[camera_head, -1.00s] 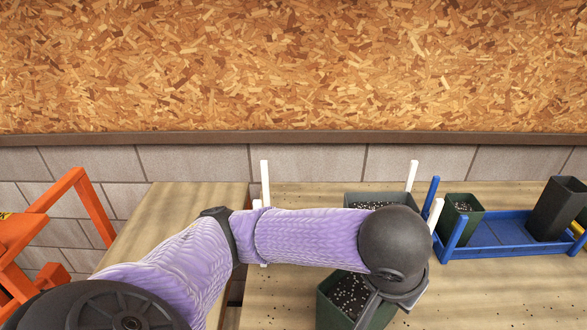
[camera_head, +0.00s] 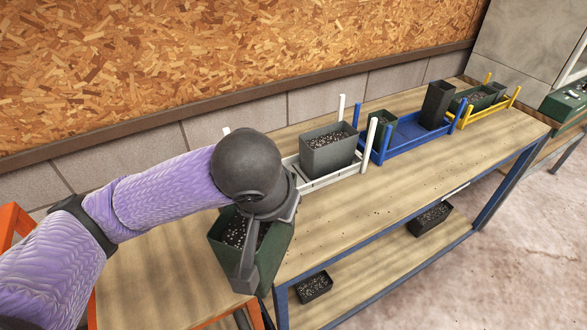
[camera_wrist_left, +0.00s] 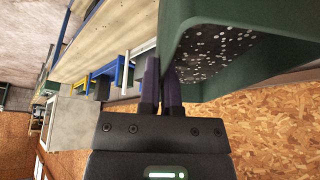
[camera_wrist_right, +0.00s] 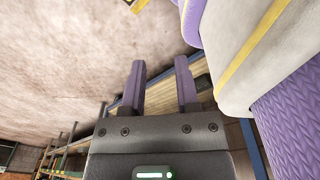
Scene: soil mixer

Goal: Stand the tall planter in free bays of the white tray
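A green planter (camera_head: 268,258) filled with dark speckled soil is held by my left gripper (camera_head: 248,255) at its rim. In the left wrist view the fingers (camera_wrist_left: 162,82) are close together at the planter's wall (camera_wrist_left: 185,45). It hangs upright or nearly so, in front of the white tray (camera_head: 345,176). That tray has white corner posts and holds a grey soil-filled planter (camera_head: 328,155) toward its right end. My arm hides the tray's left part. My right gripper (camera_wrist_right: 161,85) is open and empty, seen only in its wrist view.
Right of the white tray, a blue tray (camera_head: 415,140) holds a small green pot (camera_head: 381,130) and a tall dark pot (camera_head: 437,108). A yellow tray (camera_head: 500,103) stands beyond. Pots (camera_head: 313,287) sit on the lower shelf. The bench front (camera_head: 400,185) is clear.

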